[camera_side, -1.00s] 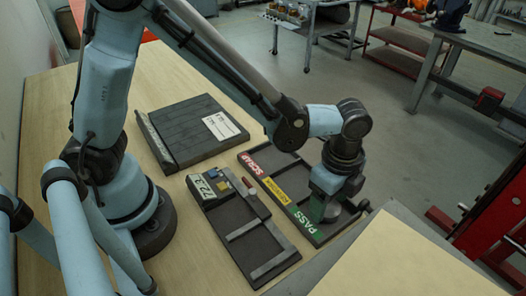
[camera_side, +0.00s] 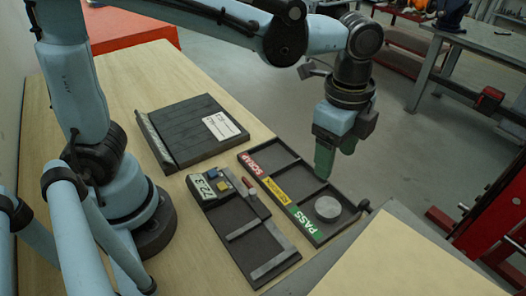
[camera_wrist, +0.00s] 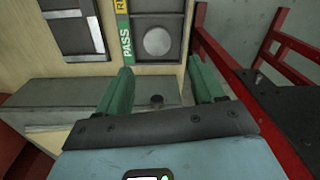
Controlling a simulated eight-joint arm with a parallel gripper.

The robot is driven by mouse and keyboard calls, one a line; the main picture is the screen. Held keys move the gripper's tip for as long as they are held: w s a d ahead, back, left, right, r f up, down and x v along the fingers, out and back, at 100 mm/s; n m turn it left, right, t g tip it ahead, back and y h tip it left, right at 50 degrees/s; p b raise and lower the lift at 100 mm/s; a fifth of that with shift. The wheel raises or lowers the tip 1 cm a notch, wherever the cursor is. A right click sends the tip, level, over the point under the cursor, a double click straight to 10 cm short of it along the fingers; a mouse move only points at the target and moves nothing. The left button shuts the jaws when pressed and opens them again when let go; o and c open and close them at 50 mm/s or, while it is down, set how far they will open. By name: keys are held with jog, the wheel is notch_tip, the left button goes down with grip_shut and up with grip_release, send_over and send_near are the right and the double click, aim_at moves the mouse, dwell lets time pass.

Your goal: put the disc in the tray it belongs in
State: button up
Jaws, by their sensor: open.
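The disc (camera_side: 328,207) is a grey metal round lying flat in the PASS compartment of the dark sorting tray (camera_side: 259,156). It also shows in the wrist view (camera_wrist: 157,41), inside the compartment beside the green PASS label (camera_wrist: 126,41). The tray's compartments carry a red SCRAP label (camera_side: 254,163), a yellow label (camera_side: 276,190) and a green PASS label (camera_side: 304,221). My gripper (camera_side: 323,172) is raised above the tray, apart from the disc, with nothing in it. In the wrist view its green fingers (camera_wrist: 162,88) are spread wide.
A gauge (camera_side: 208,184) with a display, possibly reading 72.3, stands left of the tray on a dark plate with metal bars. A dark slatted board (camera_side: 185,130) with a white card lies behind. A red frame (camera_side: 490,215) stands off the table to the right.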

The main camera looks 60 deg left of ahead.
jog(key=s+a+n+t, duration=0.4)
jog(key=a+n+t, duration=0.2)
jog(key=a+n, duration=0.9)
jog(key=shift+s+a+r+n+t, duration=0.25)
jog(key=shift+a+n+t, duration=0.15)
jog(key=shift+a, duration=0.85)
